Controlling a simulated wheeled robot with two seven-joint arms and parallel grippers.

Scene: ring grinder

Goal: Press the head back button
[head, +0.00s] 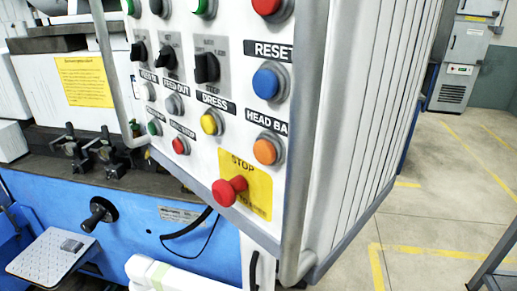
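The head back button (266,151) is a round orange button in a grey ring, low on the right side of the white control panel (215,152). The label above it (267,122) reads "HEAD BA", with its end cut off by the panel's rail. The button is unobstructed, and nothing touches it. Neither of my grippers shows in the head view. A white rounded part (165,274) shows at the bottom edge; I cannot tell whether it belongs to my arm.
The blue reset button (268,83) is above, the yellow dress button (210,122) to the left, and the red stop knob (228,191) sticks out below. A grey rail (300,150) edges the panel's right side. The floor (440,200) at right is mostly clear.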

